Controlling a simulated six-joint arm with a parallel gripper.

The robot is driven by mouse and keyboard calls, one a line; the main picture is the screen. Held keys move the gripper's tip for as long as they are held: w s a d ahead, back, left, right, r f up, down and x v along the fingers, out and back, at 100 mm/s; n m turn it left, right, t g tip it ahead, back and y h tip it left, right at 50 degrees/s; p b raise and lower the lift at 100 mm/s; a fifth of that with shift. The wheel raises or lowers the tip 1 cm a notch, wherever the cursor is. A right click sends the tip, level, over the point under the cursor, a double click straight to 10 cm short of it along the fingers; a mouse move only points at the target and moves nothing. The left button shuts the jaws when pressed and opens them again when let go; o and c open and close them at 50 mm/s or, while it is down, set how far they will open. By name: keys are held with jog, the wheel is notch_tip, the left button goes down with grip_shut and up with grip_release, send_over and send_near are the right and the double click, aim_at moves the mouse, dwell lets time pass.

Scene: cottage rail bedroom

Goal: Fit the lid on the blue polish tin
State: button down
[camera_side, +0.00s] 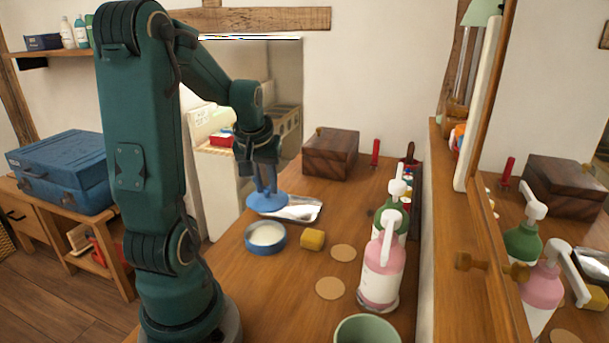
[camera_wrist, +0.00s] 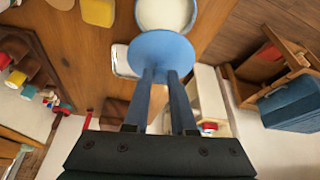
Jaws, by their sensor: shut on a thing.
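The blue polish tin (camera_side: 266,239) stands open on the wooden counter, with pale polish inside. It also shows at the top of the wrist view (camera_wrist: 166,14), partly cut off by the frame edge. My gripper (camera_side: 265,188) is shut on the blue lid (camera_side: 267,202), a flat round disc, and holds it above the counter, behind the tin in the side view. In the wrist view the lid (camera_wrist: 161,50) sits at the fingertips, apart from the tin's middle and overlapping its near edge in the picture.
A silver tray (camera_side: 300,211) lies behind the tin. A yellow block (camera_side: 312,239) and two round coasters (camera_side: 343,252) lie to its right. A pink pump bottle (camera_side: 381,268), a green bottle (camera_side: 393,212) and a green bowl (camera_side: 367,330) stand farther right. A dark wooden box (camera_side: 330,153) stands at the back.

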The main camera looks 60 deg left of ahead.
aim_at(262, 209)
jog(key=shift+s+d+r+n, duration=0.15)
jog(key=shift+s+d+n, duration=0.35)
jog(key=shift+s+d, duration=0.45)
jog(key=shift+s+d+r, duration=0.1)
jog(key=shift+d, duration=0.2)
jog(key=shift+d+r, duration=0.1)
jog(key=shift+r, duration=0.15)
jog(key=shift+f, duration=0.1)
jog(key=shift+f, duration=2.8)
jog(key=shift+f, duration=0.6)
jog(key=c, duration=0.7)
grip_release()
jog(key=shift+o, duration=0.2)
